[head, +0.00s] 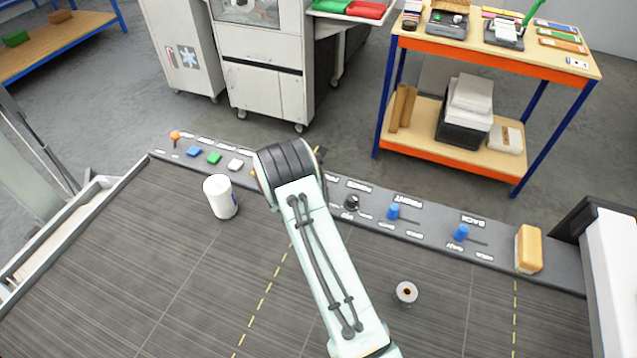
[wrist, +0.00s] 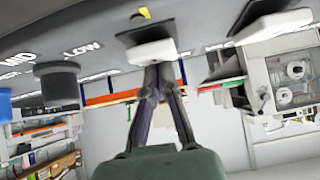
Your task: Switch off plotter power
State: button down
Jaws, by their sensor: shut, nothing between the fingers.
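The control panel (head: 440,225) runs along the far edge of the dark table. My arm covers part of it in the head view, and I cannot tell there which control is the plotter power. In the wrist view my gripper (wrist: 160,76) is shut and empty. Its fingertips are at a white block-shaped control (wrist: 152,52) on a black mount with a yellow mark; I cannot tell whether they touch it. Its on or off position is unclear. A similar white control (wrist: 268,28) is to the right. A black knob (wrist: 57,82) stands to the left, near lettering reading LOW and MID.
The panel also has an orange-topped lever (head: 175,136), blue (head: 194,151), green (head: 214,158) and white (head: 235,164) buttons, and blue sliders (head: 393,212) (head: 461,232). A white cup (head: 221,197), a small roll (head: 406,292) and a yellow block (head: 528,249) stand nearby.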

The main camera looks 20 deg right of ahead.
jog(key=shift+s+a+f, duration=0.25)
jog(key=shift+s+a, duration=0.4)
jog(key=shift+s, duration=0.05)
notch_tip(320, 180, up, 5)
jog(key=shift+s+a+f, duration=0.1)
jog(key=shift+a, duration=0.05)
jog(key=v, duration=0.9)
jog(key=shift+s+a+f, duration=0.15)
jog(key=shift+s+a, duration=0.25)
jog(key=shift+s, duration=0.1)
jog(key=shift+w+d+r+t+h, duration=0.25)
jog(key=shift+w+d+t+h, duration=0.1)
jog(key=shift+w+t+h, duration=0.1)
